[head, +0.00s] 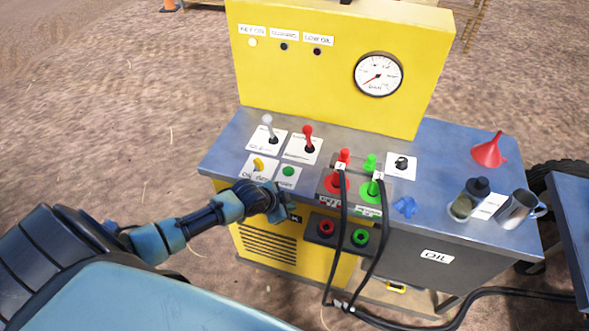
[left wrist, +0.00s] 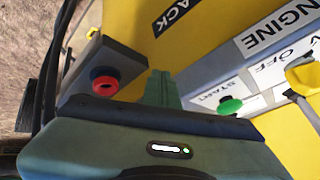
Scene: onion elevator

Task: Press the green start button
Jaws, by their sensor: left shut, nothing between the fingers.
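The green start button (head: 289,171) sits on a white label plate on the grey top of the yellow machine. It also shows in the left wrist view (left wrist: 230,106), beside a "START" label. My left gripper (head: 287,208) is at the machine's front edge, below the button in the head view and apart from it. Its fingers (left wrist: 160,88) are shut together and empty. My right gripper is in neither view.
A yellow key switch (head: 258,164) is left of the button. Grey (head: 268,128) and red (head: 308,138) levers stand behind it. Red (head: 334,183) and green (head: 370,190) hose couplings, with black hoses, are to the right. A gauge (head: 378,75) is on the back panel.

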